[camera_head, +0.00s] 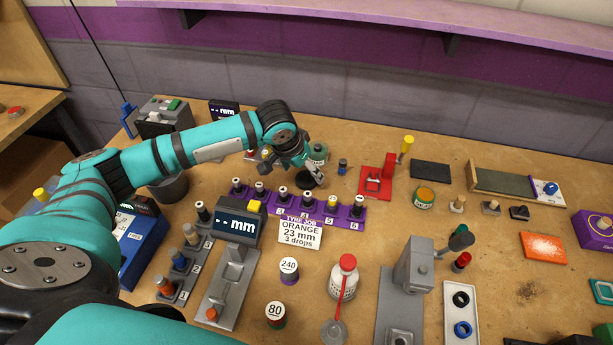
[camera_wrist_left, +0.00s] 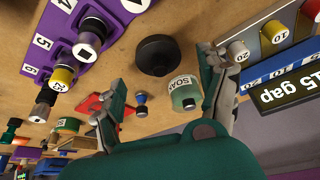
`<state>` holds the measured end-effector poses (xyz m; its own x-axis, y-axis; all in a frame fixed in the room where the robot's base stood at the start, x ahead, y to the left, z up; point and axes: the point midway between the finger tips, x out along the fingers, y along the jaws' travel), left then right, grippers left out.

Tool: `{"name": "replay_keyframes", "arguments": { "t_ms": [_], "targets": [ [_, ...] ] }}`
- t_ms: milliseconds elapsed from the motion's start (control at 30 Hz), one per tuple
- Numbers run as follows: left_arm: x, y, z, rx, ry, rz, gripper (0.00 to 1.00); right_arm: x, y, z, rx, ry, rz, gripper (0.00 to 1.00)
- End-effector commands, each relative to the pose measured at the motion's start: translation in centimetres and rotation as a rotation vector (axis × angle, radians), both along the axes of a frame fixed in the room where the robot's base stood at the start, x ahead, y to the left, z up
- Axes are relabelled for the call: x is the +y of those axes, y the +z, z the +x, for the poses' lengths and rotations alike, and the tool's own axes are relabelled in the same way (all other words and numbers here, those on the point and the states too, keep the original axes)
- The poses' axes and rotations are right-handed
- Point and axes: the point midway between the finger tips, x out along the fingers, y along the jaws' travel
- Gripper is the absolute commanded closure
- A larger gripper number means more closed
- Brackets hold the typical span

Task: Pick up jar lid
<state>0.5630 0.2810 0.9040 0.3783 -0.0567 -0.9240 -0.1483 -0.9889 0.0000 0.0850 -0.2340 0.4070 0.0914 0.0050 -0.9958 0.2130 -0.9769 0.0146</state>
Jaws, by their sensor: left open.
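A round black piece (camera_head: 304,179), which looks like the jar lid, lies on the table behind the purple numbered rack. It also shows in the left wrist view (camera_wrist_left: 158,54) as a dark disc with a raised middle. My left gripper (camera_head: 314,172) is open, above and close to it, and partly covers it in the head view. In the left wrist view the two fingers of my gripper (camera_wrist_left: 162,70) are spread to either side, with nothing between them in contact. A jar labelled SOAK (camera_wrist_left: 184,93) stands beside the black piece, near one finger. My right gripper is not in view.
The purple rack (camera_head: 281,205) with several small bottles stands just in front of the gripper. A small blue-topped item (camera_head: 343,166) and a red fixture (camera_head: 376,184) are to the right. A dark cup (camera_head: 170,187) is at left.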

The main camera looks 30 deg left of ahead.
Motion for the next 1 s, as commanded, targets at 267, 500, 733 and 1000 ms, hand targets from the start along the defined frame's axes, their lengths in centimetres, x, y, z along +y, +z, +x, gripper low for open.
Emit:
{"name": "replay_keyframes", "arguments": {
  "t_ms": [267, 500, 733, 1000],
  "targets": [
    [-0.2, -2.3, 1.0, -0.001, -0.001, 0.0, 0.24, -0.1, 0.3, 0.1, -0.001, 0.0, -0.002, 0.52],
    [-0.2, -2.3, 1.0, -0.001, -0.001, 0.0, 0.31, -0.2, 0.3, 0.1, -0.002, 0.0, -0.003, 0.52],
    [-0.1, -2.3, 1.0, -0.001, -0.001, 0.0, 0.62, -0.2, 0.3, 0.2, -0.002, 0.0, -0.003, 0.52],
    [-0.1, -2.2, 1.0, -0.001, 0.0, 0.0, 0.65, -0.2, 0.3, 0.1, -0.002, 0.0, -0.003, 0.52]
  ]
}}
